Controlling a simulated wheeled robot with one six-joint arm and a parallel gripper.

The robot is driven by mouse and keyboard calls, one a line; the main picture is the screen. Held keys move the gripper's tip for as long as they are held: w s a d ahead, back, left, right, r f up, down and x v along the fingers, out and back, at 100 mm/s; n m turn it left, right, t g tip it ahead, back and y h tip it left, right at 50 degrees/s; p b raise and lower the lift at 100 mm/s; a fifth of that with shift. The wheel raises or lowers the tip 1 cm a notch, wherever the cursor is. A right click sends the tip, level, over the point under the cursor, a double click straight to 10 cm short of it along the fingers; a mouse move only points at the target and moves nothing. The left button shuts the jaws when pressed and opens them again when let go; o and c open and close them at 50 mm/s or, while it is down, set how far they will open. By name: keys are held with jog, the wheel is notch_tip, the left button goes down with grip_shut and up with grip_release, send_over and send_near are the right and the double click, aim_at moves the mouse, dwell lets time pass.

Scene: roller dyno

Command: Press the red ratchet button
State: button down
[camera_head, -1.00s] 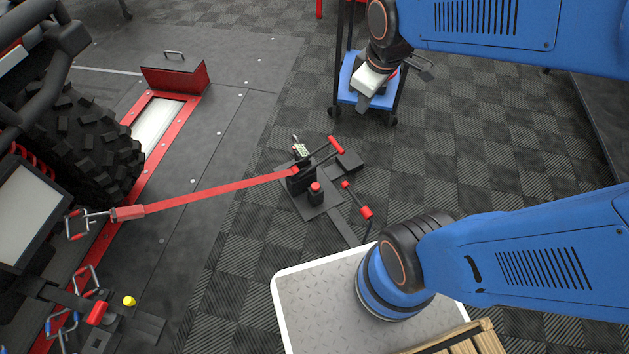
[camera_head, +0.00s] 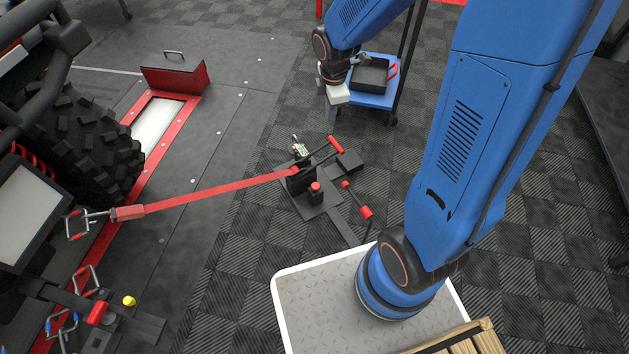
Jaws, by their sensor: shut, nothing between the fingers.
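The red button (camera_head: 315,187) sits on top of a short black post on a dark floor plate (camera_head: 325,200) in the middle of the view. Beside it stands the black ratchet unit (camera_head: 299,178), from which a red strap (camera_head: 220,192) runs left towards the vehicle's wheel. My gripper (camera_head: 333,100) is at the top centre, above and beyond the button in the picture and clearly apart from it. It points downward and its pale fingers are shut with nothing held. Its exact height above the floor is hard to tell.
A red-handled lever (camera_head: 335,145) and another red-ended bar (camera_head: 366,212) stand close to the button. A blue cart (camera_head: 380,100) with a black bin is behind my gripper. The vehicle tyre (camera_head: 85,145) is at left.

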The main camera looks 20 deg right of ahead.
jog(key=w+a+f+n+g, duration=0.1)
jog(key=w+f+n, duration=0.15)
jog(key=f, duration=0.35)
jog(key=w+a+f+n, duration=0.2)
jog(key=f+n, duration=0.2)
jog(key=f, duration=0.3)
jog(key=n+g, duration=0.1)
jog(key=n, duration=0.5)
send_over(315, 185)
jog(key=w+a, duration=0.1)
notch_tip(315, 185, down, 13)
jog(key=shift+s+d+f, duration=0.15)
jog(key=shift+f, duration=2.15)
jog(key=shift+s+d+f, duration=0.15)
jog(key=shift+f, duration=2.2)
jog(key=shift+s+d+f, duration=0.15)
jog(key=shift+f, duration=2.15)
